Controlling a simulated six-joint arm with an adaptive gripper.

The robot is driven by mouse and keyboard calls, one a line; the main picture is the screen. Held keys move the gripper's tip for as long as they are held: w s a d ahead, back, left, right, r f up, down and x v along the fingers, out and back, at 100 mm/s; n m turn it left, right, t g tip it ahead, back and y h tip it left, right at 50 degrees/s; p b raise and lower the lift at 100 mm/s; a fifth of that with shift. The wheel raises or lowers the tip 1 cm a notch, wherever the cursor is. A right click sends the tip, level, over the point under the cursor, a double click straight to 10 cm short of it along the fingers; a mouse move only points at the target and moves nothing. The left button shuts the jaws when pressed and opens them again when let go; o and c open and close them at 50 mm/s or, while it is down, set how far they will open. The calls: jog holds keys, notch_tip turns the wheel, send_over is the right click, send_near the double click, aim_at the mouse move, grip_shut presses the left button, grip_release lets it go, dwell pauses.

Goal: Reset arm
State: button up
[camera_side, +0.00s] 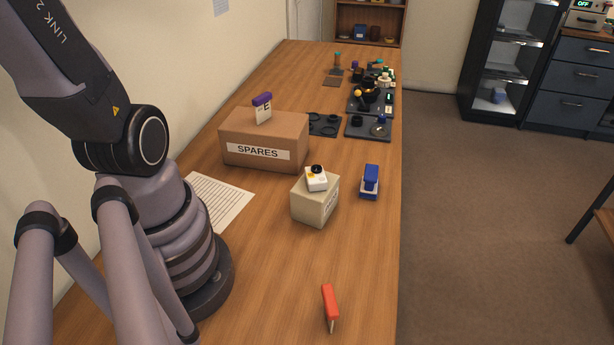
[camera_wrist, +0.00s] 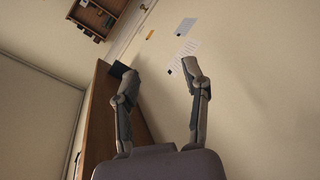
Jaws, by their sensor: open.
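My gripper (camera_wrist: 160,72) shows in the wrist view with its two fingers spread wide apart and nothing between them. Behind the fingers are the plain wall and, at the left, the brown table edge. In the side view my arm rises from its base at the left of the wooden table (camera_side: 275,290). The gripper itself is not clearly visible there.
A SPARES box (camera_side: 285,135) carries a white and purple item (camera_side: 262,108). A beige box (camera_side: 318,205) carries a white item (camera_side: 316,179). A blue object (camera_side: 370,181), a red-handled tool (camera_side: 330,303), a paper sheet (camera_side: 220,203) and dark trays (camera_side: 368,131) with parts lie on the table.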

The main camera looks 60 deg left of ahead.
jog(key=w+d+f+m+t+h, duration=0.1)
jog(key=w+d+m+h, duration=0.1)
jog(key=d+m+h, duration=0.5)
jog(key=w+d+f+m+t+h, duration=0.25)
jog(key=d+m, duration=0.25)
jog(key=d, duration=0.7)
jog(key=s+d+f+m+g+h, duration=0.1)
jog(key=s+d+f+m+g, duration=0.5)
jog(key=s+m, duration=0.3)
jog(key=shift+s+d, duration=0.45)
jog(key=shift+d, duration=0.15)
